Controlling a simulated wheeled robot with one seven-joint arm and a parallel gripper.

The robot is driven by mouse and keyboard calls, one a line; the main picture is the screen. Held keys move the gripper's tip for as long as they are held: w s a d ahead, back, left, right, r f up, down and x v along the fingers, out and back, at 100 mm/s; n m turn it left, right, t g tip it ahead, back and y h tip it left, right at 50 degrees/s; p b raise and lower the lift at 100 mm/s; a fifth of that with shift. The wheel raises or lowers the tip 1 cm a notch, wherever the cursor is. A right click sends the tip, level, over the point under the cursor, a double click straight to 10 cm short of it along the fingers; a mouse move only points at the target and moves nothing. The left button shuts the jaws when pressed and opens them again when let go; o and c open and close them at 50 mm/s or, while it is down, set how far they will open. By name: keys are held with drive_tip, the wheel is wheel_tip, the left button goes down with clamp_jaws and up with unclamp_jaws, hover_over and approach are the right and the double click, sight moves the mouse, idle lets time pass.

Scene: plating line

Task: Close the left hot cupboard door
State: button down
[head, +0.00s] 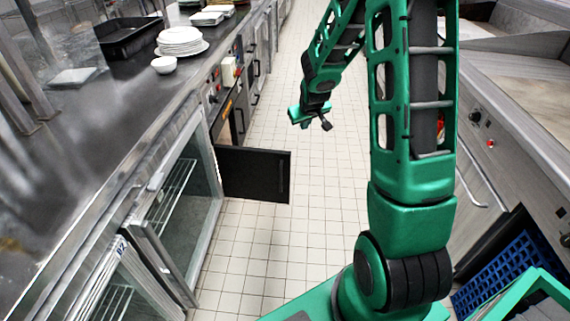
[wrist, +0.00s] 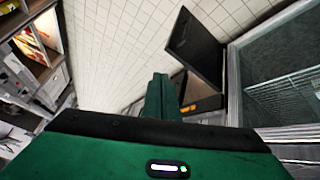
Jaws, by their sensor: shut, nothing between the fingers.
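A dark hot cupboard door (head: 252,175) stands open on the left counter's front, sticking out into the aisle, with a handle near its outer edge. I cannot tell from the label whether it is the left one. The door shows in the wrist view (wrist: 193,45) to the right of my fingers. My gripper (head: 299,116) is shut and empty, beyond the door and to its right in the head view, apart from it. In the wrist view my gripper (wrist: 158,97) points over the floor. The cupboard's inside is mostly hidden by the door.
A glass-fronted fridge (head: 183,190) stands nearer along the left counter. Plates (head: 181,40), a bowl (head: 164,65) and a black tray (head: 128,36) are on top. A blue crate (head: 497,275) is low on the right. The tiled aisle floor (head: 330,190) is clear.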

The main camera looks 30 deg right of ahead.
drive_tip(key=w+a+f+n+t, duration=0.1)
drive_tip(key=w+a+f+t, duration=0.3)
drive_tip(key=w+f, duration=0.85)
drive_tip(key=m+t+h, duration=0.4)
drive_tip(key=m+h, duration=0.3)
drive_tip(key=h, duration=0.1)
approach(286, 157)
drive_tip(key=x, duration=0.6)
drive_tip(key=shift+w+d+r, duration=0.1)
drive_tip(key=shift+d+r, duration=0.1)
drive_tip(key=shift+d, duration=0.1)
